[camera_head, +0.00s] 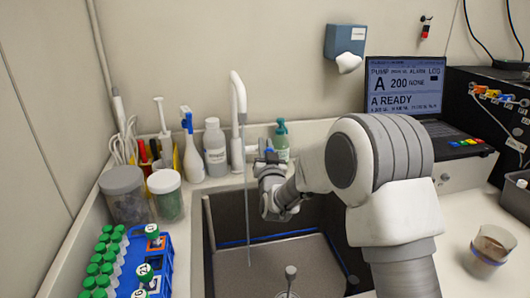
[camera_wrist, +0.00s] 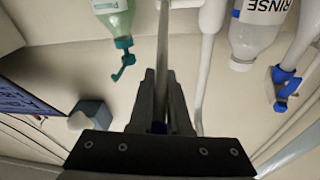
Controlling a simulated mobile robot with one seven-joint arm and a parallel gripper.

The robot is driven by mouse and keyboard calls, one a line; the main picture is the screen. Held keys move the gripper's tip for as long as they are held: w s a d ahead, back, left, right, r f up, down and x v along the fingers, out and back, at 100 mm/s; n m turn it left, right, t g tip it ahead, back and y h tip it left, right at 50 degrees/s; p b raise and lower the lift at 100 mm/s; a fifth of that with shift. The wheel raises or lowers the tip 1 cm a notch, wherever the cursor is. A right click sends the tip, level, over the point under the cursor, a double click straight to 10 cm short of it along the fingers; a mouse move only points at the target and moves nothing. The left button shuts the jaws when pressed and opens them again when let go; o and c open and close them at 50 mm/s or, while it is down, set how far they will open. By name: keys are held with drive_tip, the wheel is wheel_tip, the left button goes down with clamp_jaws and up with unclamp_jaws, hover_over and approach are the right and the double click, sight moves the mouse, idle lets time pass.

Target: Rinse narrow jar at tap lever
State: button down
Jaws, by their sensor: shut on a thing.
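The white tap (camera_head: 238,110) stands at the back of the sink, and its column also shows in the wrist view (camera_wrist: 209,60). A thin grey line hangs from its spout into the sink, like a stream of water. My gripper (camera_head: 262,160) is beside the tap column at lever height. I cannot tell which jar is the narrow jar.
A rinse bottle (camera_head: 215,155) and a green soap dispenser (camera_head: 281,145) stand behind the sink (camera_head: 230,240). A blue tube rack (camera_head: 158,262) is at left. A cup of brown liquid (camera_head: 490,248) and a laptop (camera_head: 405,85) are at right. A grey post (camera_head: 290,272) stands in the sink.

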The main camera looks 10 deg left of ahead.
drive_tip(key=shift+d+f, duration=0.1)
drive_tip(key=shift+f, duration=0.05)
drive_tip(key=c, duration=0.9)
unclamp_jaws()
drive_tip(key=shift+o, duration=0.2)
drive_tip(key=shift+s, duration=0.1)
drive_tip(key=v, duration=1.7)
drive_tip(key=shift+s+b, duration=0.2)
drive_tip(key=shift+b, duration=0.2)
